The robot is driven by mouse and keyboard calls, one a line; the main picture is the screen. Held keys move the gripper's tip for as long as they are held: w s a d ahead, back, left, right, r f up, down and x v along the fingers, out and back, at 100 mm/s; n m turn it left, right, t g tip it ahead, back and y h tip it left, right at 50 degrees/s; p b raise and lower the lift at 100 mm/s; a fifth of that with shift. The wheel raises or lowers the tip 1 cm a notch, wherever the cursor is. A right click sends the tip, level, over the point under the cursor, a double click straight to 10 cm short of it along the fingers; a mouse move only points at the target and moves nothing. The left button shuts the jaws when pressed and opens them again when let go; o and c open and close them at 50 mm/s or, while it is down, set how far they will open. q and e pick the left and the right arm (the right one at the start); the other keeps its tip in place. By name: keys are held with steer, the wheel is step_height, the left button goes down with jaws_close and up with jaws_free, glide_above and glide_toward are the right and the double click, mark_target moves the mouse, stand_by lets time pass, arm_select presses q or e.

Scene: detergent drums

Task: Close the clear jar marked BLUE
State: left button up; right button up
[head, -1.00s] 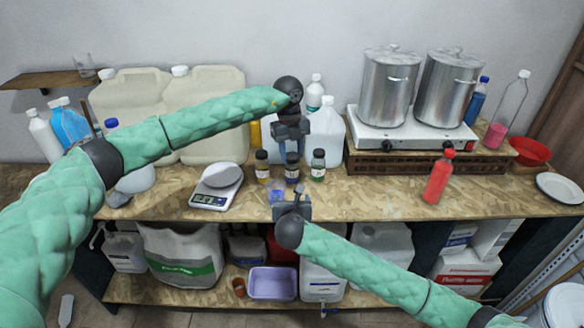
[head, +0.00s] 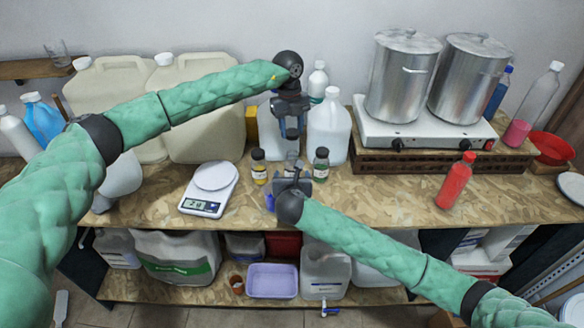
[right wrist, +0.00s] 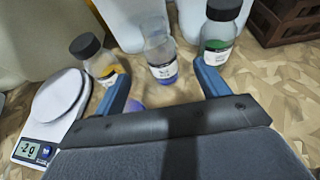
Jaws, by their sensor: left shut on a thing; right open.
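The clear jar (right wrist: 160,50) stands upright and uncapped on the bench, with a white label and blue contents at its bottom. In the head view the jar (head: 291,167) is partly hidden by my right gripper (head: 291,180). That gripper is open; in the right wrist view its blue fingers (right wrist: 161,78) are apart on either side of the jar's lower part, with gaps. I cannot tell how far between them the jar is. My left gripper (head: 290,115) is shut on a dark lid (head: 291,133) and holds it above the jar, apart from it.
A scale (head: 209,190) stands left, large jugs (head: 329,125) behind. A small violet-blue thing (right wrist: 136,104) lies in front. Bench right of the jars is clear up to a red bottle (head: 456,181).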

mark_target(292, 163)
arm_select(q)
steer(key=shift+s+r, duration=0.15)
steer(key=shift+s, duration=0.05)
steer(key=shift+w+f, duration=0.2)
steer(key=shift+w, duration=0.05)
steer(key=shift+s, duration=0.1)
arm_select(e)
steer(key=x, duration=1.2)
steer(key=c, duration=1.5)
arm_select(q)
steer(key=shift+f, duration=2.4)
arm_select(e)
steer(key=shift+o, duration=0.2)
arm_select(q)
steer(key=shift+f, duration=0.9)
